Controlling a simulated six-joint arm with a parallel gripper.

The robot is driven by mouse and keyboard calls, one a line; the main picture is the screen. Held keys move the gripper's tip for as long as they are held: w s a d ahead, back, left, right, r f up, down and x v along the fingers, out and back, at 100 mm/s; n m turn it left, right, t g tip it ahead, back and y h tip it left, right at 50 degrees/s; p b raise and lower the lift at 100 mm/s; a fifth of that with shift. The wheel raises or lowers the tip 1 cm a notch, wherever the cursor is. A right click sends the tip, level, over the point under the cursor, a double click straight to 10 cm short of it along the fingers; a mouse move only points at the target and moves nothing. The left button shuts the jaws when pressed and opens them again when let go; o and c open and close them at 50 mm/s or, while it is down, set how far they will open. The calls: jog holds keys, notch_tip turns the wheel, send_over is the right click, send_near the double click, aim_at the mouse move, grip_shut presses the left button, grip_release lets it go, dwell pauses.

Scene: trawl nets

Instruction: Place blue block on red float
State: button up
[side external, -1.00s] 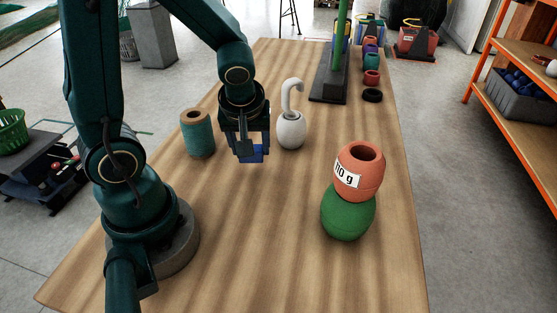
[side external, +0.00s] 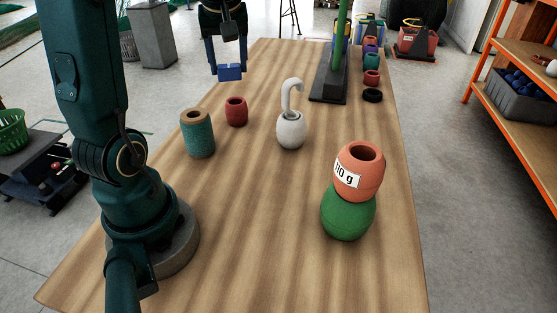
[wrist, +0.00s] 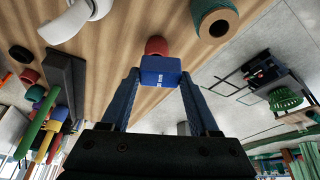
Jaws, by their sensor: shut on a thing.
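The blue block (side external: 231,72) is held between the fingertips of my gripper (side external: 228,68), raised at the far left of the table. In the wrist view the blue block (wrist: 161,71) shows a face with small white markings, between both fingers. The red float (side external: 236,111) stands on the table, between the teal spool and the white hooked float. In the side view it is lower in the picture than the block, with a clear gap. In the wrist view the red float (wrist: 157,46) is partly hidden behind the block.
The teal spool (side external: 199,138) stands left of the red float. The white hooked float (side external: 291,130) stands right. An orange float (side external: 362,175) labelled "110 g" sits on a green float (side external: 347,214). A green pole on a dark base (side external: 328,83) stands at the back. The table's front middle is clear.

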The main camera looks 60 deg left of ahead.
jog(key=s+a+r+n+g, duration=0.15)
jog(key=s+a+n, duration=0.25)
jog(key=s+a, duration=0.5)
send_over(234, 99)
jog(key=d, duration=0.2)
notch_tip(234, 99, down, 8)
jog(key=shift+a+r, duration=0.1)
jog(key=shift+r, duration=0.15)
jog(key=shift+f, duration=1.9)
jog(key=shift+f, duration=0.1)
jog(key=o, duration=1.3)
jog(key=shift+y, duration=0.3)
jog(key=shift+o, duration=0.2)
